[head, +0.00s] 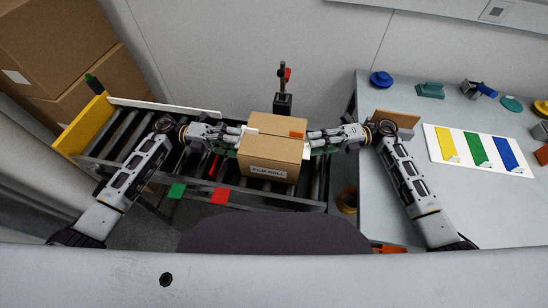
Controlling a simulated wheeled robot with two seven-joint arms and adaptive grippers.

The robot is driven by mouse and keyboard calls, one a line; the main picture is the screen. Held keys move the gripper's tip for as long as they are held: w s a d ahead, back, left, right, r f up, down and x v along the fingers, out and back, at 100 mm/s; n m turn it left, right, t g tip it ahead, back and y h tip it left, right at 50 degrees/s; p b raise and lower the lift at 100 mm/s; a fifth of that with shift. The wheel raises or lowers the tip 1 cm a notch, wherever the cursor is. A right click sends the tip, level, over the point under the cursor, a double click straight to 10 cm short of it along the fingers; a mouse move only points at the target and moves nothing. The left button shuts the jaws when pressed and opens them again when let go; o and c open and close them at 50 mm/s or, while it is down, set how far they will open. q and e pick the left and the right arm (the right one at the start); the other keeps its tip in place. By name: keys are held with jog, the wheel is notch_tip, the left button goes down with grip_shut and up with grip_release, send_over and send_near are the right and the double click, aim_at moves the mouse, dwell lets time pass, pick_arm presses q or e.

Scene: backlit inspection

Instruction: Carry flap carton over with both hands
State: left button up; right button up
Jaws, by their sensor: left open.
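The brown flap carton (262,153) sits over the roller conveyor (316,190), with a white printed label on its front and a small orange patch near its top right. My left gripper (241,141) is open at the carton's left side. My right gripper (311,145) is at the carton's right side, its fingers close to the wall. I cannot tell whether either gripper touches the carton, or whether the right jaws are open or shut. The carton's underside and far side are hidden.
Behind the carton stands a dark post with a red part (284,90). A yellow end plate (82,127) closes the conveyor's left end. On the right, a grey table (400,222) holds a white board with yellow, green and blue panels (478,149). Large cartons (60,50) stand at the back left.

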dwell(0.4)
pick_arm(q)
jog(key=shift+w+a, duration=0.4)
jog(key=shift+a, duration=1.55)
jog(key=shift+w+a, duration=0.45)
jog(key=shift+a, duration=1.55)
jog(key=shift+w+a, duration=0.4)
jog(key=shift+a, duration=1.55)
pick_arm(e)
jog(key=o, duration=0.8)
jog(key=shift+s+d, duration=0.2)
jog(key=shift+d, duration=3.3)
pick_arm(q)
jog(key=shift+r, duration=0.2)
pick_arm(e)
jog(key=shift+r, duration=0.2)
